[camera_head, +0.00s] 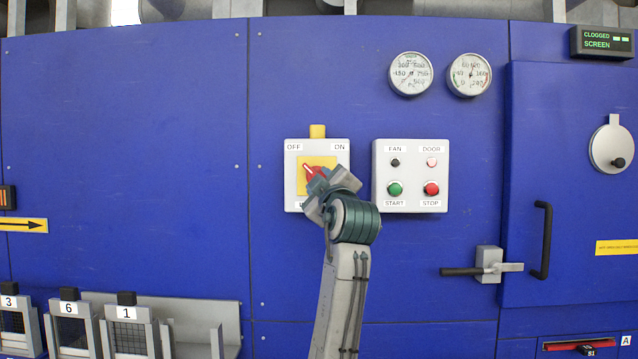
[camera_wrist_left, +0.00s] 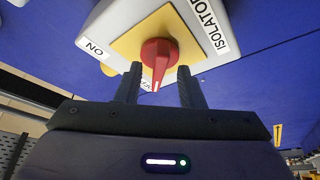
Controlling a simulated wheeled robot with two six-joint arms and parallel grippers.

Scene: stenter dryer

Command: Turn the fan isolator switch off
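The fan isolator is a light grey box (camera_head: 293,172) on the blue panel, with OFF at upper left and ON at upper right. Its red rotary knob (camera_head: 309,171) sits on a yellow plate (camera_head: 327,161). The knob's white mark points up-left, towards OFF. My left gripper (camera_head: 322,188) is at the box and hides its lower right part. In the left wrist view, the two dark fingers (camera_wrist_left: 159,75) stand apart at either side of the red knob (camera_wrist_left: 160,54), with small gaps; contact is not visible. My right gripper is out of view.
A control box (camera_head: 412,164) with fan and door buttons is close to the right of the isolator. A door latch (camera_head: 487,266) and a black handle (camera_head: 543,240) are further right. Numbered units (camera_head: 127,329) stand at lower left. The panel left of the isolator is clear.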

